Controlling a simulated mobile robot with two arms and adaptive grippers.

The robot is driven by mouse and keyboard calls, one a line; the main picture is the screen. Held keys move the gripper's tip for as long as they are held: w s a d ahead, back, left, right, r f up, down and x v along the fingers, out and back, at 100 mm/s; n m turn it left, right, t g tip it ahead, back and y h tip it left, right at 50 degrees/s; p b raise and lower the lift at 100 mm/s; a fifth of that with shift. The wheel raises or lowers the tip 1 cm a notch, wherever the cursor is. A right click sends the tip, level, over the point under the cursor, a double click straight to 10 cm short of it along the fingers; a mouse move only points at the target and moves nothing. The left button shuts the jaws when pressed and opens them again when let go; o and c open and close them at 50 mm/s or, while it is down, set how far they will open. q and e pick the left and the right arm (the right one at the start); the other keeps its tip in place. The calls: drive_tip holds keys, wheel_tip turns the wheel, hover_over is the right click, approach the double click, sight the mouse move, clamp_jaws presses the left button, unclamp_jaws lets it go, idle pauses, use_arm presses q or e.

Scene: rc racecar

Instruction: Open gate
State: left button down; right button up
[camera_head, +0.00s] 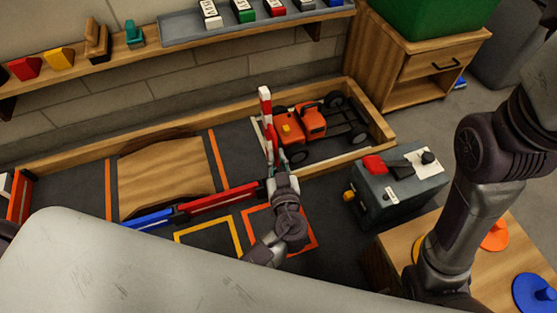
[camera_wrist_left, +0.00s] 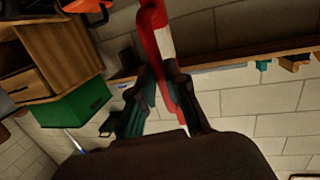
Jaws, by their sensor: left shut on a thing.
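The gate is a red-and-white striped bar (camera_head: 266,112) in the wooden-walled track. In the head view it runs from the front wall side up past the track's back wall; I cannot tell exactly how far it is tilted. My left gripper (camera_head: 279,160) is at its lower part. In the left wrist view the bar (camera_wrist_left: 157,32) passes between the two fingers of my left gripper (camera_wrist_left: 165,85), which is shut on it. An orange RC car (camera_head: 302,125) stands just right of the gate. My right arm shows at the right, but its gripper is out of view.
A wooden ramp (camera_head: 165,175) lies on the track left of the gate. Red and blue barriers (camera_head: 210,201) line the front edge. A shelf (camera_head: 180,55) with small items runs above the track.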

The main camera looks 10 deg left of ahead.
use_arm(q)
drive_tip(key=c, duration=1.2)
unclamp_jaws()
drive_tip(key=shift+s, duration=0.1)
drive_tip(key=v, duration=0.7)
drive_tip(key=shift+s+d, duration=0.1)
drive_tip(key=shift+s, duration=0.05)
